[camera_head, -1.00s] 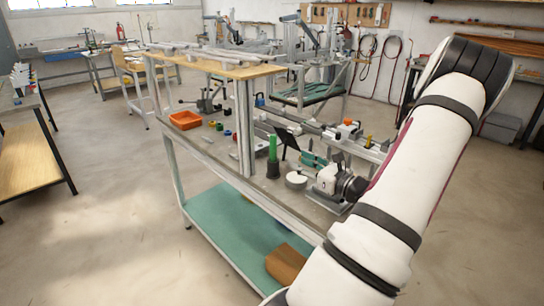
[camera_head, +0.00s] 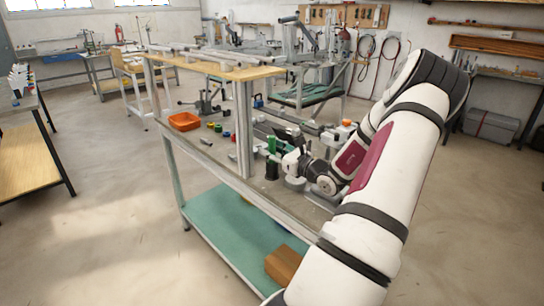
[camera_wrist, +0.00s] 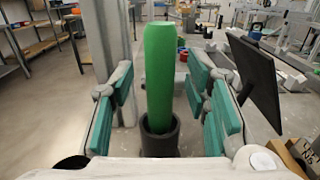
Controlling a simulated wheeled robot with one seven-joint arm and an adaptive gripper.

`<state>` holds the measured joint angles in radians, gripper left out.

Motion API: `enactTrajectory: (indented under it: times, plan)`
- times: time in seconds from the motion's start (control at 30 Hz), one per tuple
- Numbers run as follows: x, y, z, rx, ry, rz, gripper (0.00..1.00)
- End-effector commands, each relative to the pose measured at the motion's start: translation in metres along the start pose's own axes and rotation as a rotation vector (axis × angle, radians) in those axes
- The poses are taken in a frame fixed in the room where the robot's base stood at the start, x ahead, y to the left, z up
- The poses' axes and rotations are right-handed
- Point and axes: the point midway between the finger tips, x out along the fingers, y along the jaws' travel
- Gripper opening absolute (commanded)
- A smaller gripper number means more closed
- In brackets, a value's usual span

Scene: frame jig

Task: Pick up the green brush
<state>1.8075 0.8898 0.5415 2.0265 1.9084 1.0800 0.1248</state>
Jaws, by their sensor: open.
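The green brush (camera_wrist: 160,75) stands upright on the bench, its thick green shaft rising from a black cylindrical base (camera_wrist: 160,137). It also shows in the head view (camera_head: 271,145), left of my gripper and partly crowded by it. My gripper (camera_wrist: 163,90) is open. In the wrist view its teal-padded fingers stand on either side of the green shaft, with visible gaps left and right. Nothing is held. I cannot tell exactly how deep the shaft sits between the fingers.
A dark flat panel (camera_wrist: 255,78) stands close to the right finger. A metal upright (camera_head: 244,125) of the bench frame rises left of the brush. An orange bin (camera_head: 184,121) and small coloured parts lie farther along the bench. A brown box (camera_head: 286,265) is on the lower shelf.

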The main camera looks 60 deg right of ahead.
Motion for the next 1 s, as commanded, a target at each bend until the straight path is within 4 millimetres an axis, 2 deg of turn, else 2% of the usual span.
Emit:
enactTrajectory:
  times: [0.17, 0.2, 0.37, 0.4, 0.77, 0.87, 1.0]
  plan:
    - [0.0, 0.0, 0.0, 0.0, 0.0, 0.0, 0.43]
    - [0.0, 0.0, 0.0, 0.0, 0.0, 0.0, 0.38]
    - [0.0, 0.0, 0.0, 0.0, 0.0, 0.0, 0.02]
    - [0.0, 0.0, 0.0, 0.0, 0.0, 0.0, 0.0]
    - [0.0, 0.0, 0.004, -0.001, 0.0, 0.0, 0.0]
    - [0.0, 0.0, 0.015, -0.005, 0.0, 0.0, 0.0]
    - [0.0, 0.0, 0.041, -0.007, 0.0, 0.0, 0.0]
